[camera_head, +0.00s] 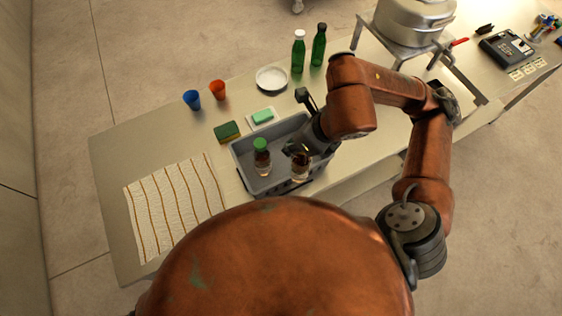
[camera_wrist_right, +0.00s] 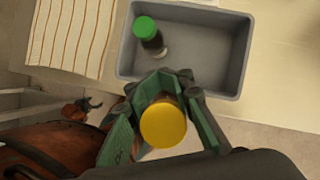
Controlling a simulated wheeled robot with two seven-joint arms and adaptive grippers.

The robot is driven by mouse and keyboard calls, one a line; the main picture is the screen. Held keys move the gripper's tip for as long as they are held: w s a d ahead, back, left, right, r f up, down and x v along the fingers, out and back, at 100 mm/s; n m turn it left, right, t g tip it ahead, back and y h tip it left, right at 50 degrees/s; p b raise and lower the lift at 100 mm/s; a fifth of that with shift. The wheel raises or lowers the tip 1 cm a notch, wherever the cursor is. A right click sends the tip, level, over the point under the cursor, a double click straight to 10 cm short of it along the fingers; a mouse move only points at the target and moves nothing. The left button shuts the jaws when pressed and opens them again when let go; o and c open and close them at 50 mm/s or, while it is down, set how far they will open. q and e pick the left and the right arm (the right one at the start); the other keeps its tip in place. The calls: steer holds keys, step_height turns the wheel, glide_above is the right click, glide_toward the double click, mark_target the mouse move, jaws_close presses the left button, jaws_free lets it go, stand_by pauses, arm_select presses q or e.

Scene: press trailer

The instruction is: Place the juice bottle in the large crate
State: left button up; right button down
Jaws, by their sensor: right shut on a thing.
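My right gripper (camera_head: 299,150) is shut on a bottle with brownish contents (camera_head: 300,167), which has a round yellow cap (camera_wrist_right: 163,125) in the right wrist view. It holds this bottle upright at the near side of the large grey crate (camera_head: 279,164). In the right wrist view the gripper (camera_wrist_right: 160,98) and bottle appear just outside the crate (camera_wrist_right: 205,50). How high the bottle is above the rim is unclear. A green-capped bottle (camera_head: 262,158) stands inside the crate on the left. My left gripper is not visible.
A sponge (camera_head: 227,131) and a soap dish (camera_head: 262,117) lie behind the crate. Blue (camera_head: 192,100) and orange (camera_head: 218,90) cups, a white bowl (camera_head: 271,78) and two green bottles (camera_head: 298,52) stand farther back. A striped cloth (camera_head: 175,205) lies left. The crate's right part looks empty.

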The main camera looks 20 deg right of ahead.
steer(key=w+d+f, duration=0.5)
steer(key=w+f, duration=0.7)
steer(key=w, duration=0.1)
steer(key=shift+d+f+p, duration=0.15)
steer(key=shift+f+p, duration=0.25)
steer(key=shift+p, duration=0.05)
steer(key=shift+f, duration=0.2)
steer(key=c, duration=1.7)
jaws_free()
steer(key=shift+s, duration=0.1)
